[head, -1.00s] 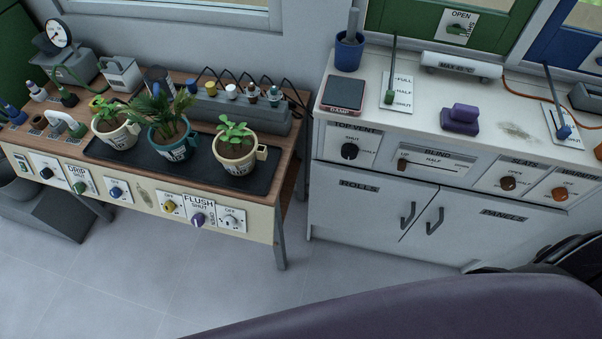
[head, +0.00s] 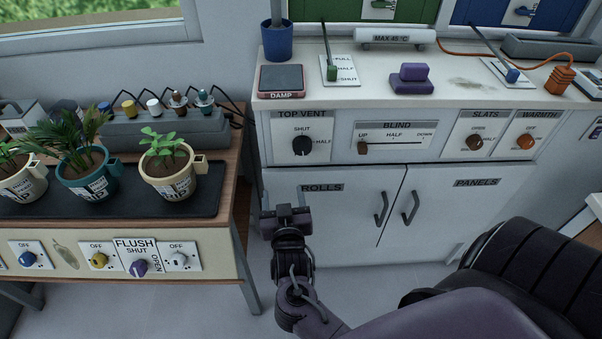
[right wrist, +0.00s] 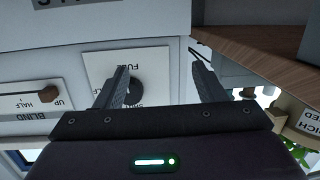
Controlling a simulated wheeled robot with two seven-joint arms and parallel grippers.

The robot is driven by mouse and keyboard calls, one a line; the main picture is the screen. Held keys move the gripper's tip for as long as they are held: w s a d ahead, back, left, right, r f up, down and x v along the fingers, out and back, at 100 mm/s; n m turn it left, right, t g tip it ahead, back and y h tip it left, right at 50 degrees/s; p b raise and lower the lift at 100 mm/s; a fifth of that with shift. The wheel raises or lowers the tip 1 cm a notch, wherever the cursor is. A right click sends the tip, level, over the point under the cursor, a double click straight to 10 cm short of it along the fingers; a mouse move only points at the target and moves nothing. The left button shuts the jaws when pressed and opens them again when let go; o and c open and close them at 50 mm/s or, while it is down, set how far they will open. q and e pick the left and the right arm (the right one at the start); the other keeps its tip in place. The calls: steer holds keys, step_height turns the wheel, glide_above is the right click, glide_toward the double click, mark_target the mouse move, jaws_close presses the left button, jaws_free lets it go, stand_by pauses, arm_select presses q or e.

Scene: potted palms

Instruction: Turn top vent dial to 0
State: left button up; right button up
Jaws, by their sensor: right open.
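The top vent dial (head: 303,146) is a round black knob on a white plate under the label TOP VENT, at the left end of the white cabinet's front. The plate reads SHUT above the knob and HALF to its right; no 0 can be made out. My right gripper (head: 287,210) is in front of the cabinet door, below the dial and apart from it. In the right wrist view the dial (right wrist: 133,91) shows upside down, partly behind the left finger. The gripper's fingers (right wrist: 160,80) are apart with nothing between them. My left gripper is in neither view.
The BLIND slider (head: 362,147) and the SLATS (head: 474,142) and WARMTH (head: 524,142) knobs lie right of the dial. The plant bench (head: 240,190) stands close on the left. Door handles (head: 381,208) stick out below.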

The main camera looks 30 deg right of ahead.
mark_target(302, 149)
steer(key=s+d+r+m+h+b, duration=0.2)
steer(key=d+r+m+h, duration=0.15)
steer(key=r, duration=0.25)
steer(key=shift+y, duration=0.25)
steer(key=x, duration=0.8)
steer(key=shift+d+r, duration=0.1)
steer(key=shift+r, duration=0.1)
steer(key=shift+p, duration=0.3)
steer(key=c, duration=1)
